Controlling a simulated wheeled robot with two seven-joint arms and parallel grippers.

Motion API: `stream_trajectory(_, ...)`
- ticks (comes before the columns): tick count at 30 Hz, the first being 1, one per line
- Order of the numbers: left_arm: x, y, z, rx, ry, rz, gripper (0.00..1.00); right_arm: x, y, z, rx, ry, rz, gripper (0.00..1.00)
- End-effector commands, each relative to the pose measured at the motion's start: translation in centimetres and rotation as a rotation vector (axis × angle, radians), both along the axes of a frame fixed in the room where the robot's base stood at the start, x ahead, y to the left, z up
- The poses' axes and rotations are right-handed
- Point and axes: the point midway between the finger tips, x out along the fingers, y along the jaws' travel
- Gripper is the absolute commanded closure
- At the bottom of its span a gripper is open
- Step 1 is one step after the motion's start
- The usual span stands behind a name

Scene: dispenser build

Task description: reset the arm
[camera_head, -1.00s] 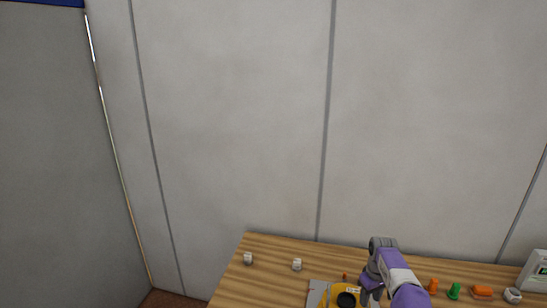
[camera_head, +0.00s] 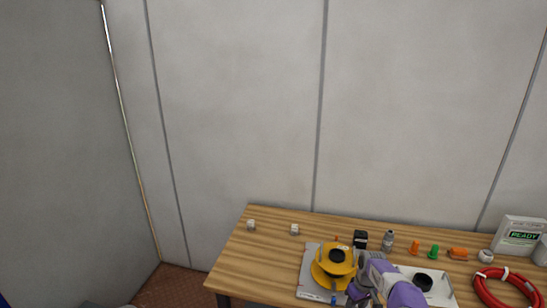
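My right arm, purple and grey, comes in from the bottom right in the head view. Its gripper (camera_head: 364,290) is low over the front part of the table, beside the yellow spool-like part (camera_head: 334,268). The fingers are small and partly hidden by the arm, so I cannot tell whether they are open or hold anything. The yellow part has a black hub and stands on a grey base plate (camera_head: 311,278). My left gripper is not in view.
The wooden table (camera_head: 252,265) has clear room at its left, with two small white pieces (camera_head: 295,230) at the back. Right of the arm are a white plate (camera_head: 440,293), a red coil (camera_head: 481,292), and a box reading READY (camera_head: 519,236). Small orange and green parts (camera_head: 433,251) line the back.

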Motion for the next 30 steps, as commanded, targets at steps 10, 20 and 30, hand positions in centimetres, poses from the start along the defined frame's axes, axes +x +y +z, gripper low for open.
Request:
stream_trajectory(10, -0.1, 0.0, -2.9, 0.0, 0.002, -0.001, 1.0, -6.7, 7.3, -12.0, 0.14, 0.008, -0.1, 0.56)
stream_trajectory(20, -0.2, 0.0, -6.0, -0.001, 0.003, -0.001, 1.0, -19.7, 14.5, -20.4, 0.262, 0.049, -0.316, 0.56)
stream_trajectory(30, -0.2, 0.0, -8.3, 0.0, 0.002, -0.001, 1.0, -32.5, 17.7, -22.0, 0.289, 0.094, -0.534, 0.56)
